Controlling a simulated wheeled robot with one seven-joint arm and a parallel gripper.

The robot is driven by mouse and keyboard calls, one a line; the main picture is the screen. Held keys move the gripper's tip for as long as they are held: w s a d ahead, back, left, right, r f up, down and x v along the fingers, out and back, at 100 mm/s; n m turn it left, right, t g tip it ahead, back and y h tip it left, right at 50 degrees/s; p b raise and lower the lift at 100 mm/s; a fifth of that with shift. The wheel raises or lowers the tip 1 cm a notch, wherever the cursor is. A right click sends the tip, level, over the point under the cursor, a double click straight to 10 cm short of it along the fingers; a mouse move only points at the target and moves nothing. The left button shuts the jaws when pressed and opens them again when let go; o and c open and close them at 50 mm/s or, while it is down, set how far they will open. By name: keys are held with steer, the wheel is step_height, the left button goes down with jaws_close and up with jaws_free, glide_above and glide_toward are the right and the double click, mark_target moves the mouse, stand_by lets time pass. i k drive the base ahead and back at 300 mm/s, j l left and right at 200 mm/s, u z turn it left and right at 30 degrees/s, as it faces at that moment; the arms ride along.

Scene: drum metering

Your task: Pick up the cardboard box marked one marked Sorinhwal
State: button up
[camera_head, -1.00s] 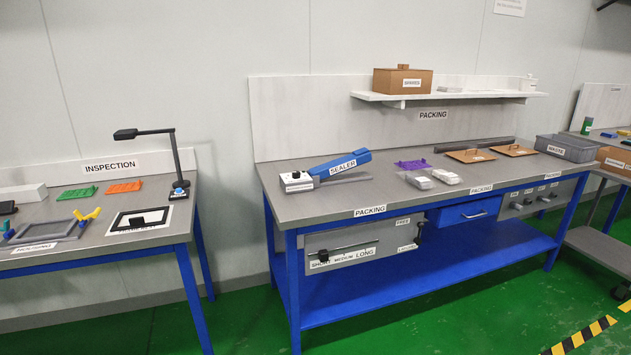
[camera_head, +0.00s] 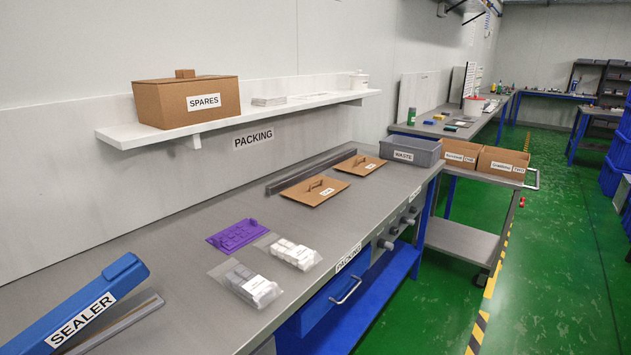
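Two open cardboard boxes stand side by side on a grey cart at the right of the packing bench. The left box (camera_head: 449,167) has a larger white label that seems to start with S and a smaller tag beside it. The right box (camera_head: 490,170) also has a larger label and a smaller tag. The lettering on both is too small to read surely, so I cannot confirm which is marked one and Sorinhwal. My gripper is not in view.
The packing bench (camera_head: 200,290) holds a blue sealer (camera_head: 75,310), a purple tray (camera_head: 238,235), bagged packs (camera_head: 247,285), cardboard lids (camera_head: 310,190) and a grey WASTE bin (camera_head: 410,150). A SPARES box (camera_head: 190,100) sits on the shelf. Green floor right of the cart (camera_head: 460,238) is clear.

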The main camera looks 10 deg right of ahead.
mark_target(464, 155)
steer(key=i+l+z, duration=0.25)
steer(key=i, duration=0.35)
steer(key=i+z, duration=0.2)
steer(key=i, duration=0.45)
steer(key=i+l+u, duration=0.25)
steer(key=i+l, duration=0.2)
steer(key=i+l+u, duration=0.2)
steer(key=i+l, duration=0.2)
steer(key=l, duration=0.25)
steer(key=l+z, duration=0.15)
steer(key=l, duration=0.2)
steer(key=i+l+z, duration=0.2)
steer(key=l, duration=0.15)
steer(key=l+z, duration=0.15)
steer(key=l, duration=0.25)
steer(key=l+z, duration=0.2)
steer(key=l, duration=0.15)
